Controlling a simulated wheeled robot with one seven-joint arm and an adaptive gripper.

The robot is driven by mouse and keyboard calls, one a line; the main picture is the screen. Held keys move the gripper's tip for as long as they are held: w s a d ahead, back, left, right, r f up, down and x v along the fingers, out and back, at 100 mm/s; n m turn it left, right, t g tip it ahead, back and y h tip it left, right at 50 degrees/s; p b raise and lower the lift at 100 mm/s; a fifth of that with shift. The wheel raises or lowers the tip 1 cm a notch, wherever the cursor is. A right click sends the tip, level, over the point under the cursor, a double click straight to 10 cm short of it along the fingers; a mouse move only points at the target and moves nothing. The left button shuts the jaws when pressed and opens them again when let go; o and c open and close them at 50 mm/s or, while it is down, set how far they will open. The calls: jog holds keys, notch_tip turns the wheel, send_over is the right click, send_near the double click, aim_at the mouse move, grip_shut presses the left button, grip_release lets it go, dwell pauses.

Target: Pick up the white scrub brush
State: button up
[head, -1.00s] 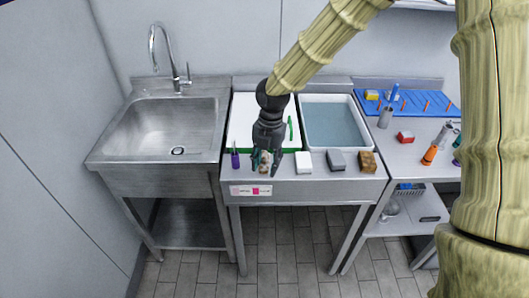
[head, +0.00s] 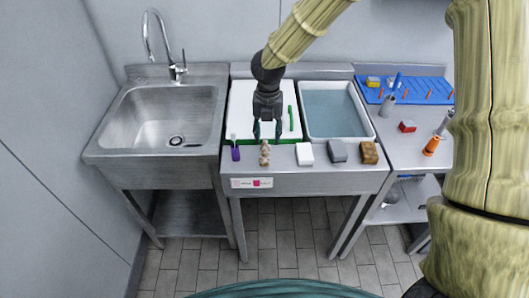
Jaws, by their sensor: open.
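A small white block-shaped thing (head: 305,153), which fits the white scrub brush, sits on the front ledge of the middle steel table; its bristles cannot be made out. My gripper (head: 267,134) points down with its two fingers apart and nothing seen between them. It is to the left of the white block, over the front part of the white board and just behind a knobbly beige-brown thing (head: 265,153). The white block is in full view, apart from the gripper.
A purple-handled tool (head: 236,153) stands at the ledge's left; a grey block (head: 338,151) and a brown sponge-like block (head: 369,153) are to the right. Behind are a white board (head: 243,103) with a green tool (head: 291,118) and a water-filled basin (head: 333,113). A steel sink (head: 165,112) is left.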

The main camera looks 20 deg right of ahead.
aim_at(265, 144)
jog(key=shift+s+a+f, duration=0.15)
jog(key=shift+s+f, duration=0.05)
jog(key=shift+f, duration=0.05)
jog(key=f, duration=0.1)
jog(key=f+p, duration=0.1)
jog(key=f, duration=0.1)
jog(key=shift+a, duration=0.35)
jog(key=shift+f+p, duration=0.3)
jog(key=shift+f, duration=0.3)
grip_shut()
